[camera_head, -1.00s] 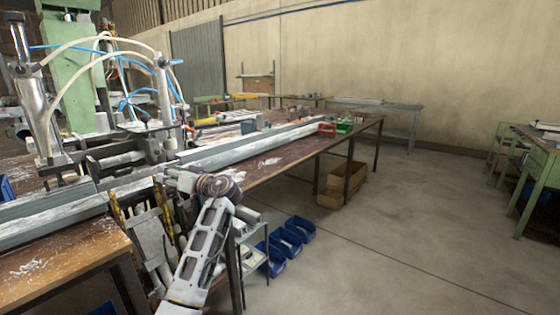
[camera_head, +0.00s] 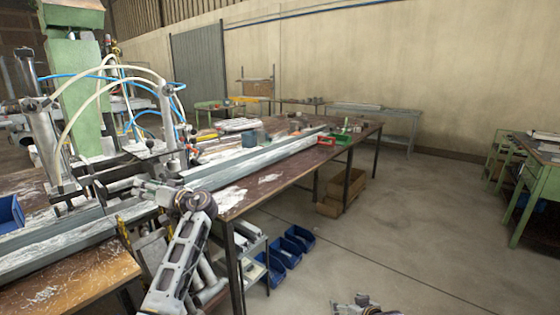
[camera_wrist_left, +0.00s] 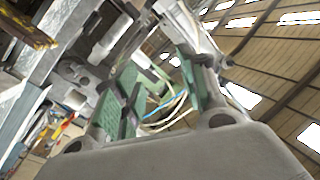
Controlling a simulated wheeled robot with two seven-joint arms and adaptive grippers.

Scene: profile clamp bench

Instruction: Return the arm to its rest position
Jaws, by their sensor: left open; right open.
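My left arm (camera_head: 178,265) comes up from the bottom of the head view and bends at the wrist. My left gripper (camera_head: 145,187) points left towards the clamp bench, in front of the long metal profile (camera_head: 80,237) in the picture. Its open fingers (camera_wrist_left: 157,88) show in the left wrist view with nothing held between them. Whether they touch the profile I cannot tell. My right gripper (camera_head: 357,303) shows only in part at the bottom edge of the head view, over the floor; it is open and I see nothing in it.
The clamp fixture (camera_head: 45,140) with upright cylinders and hoses stands at the left. A wooden table (camera_head: 270,180) runs to the back, with blue bins (camera_head: 285,250) below it. A green bench (camera_head: 540,185) is at the right. The floor (camera_head: 420,230) between is clear.

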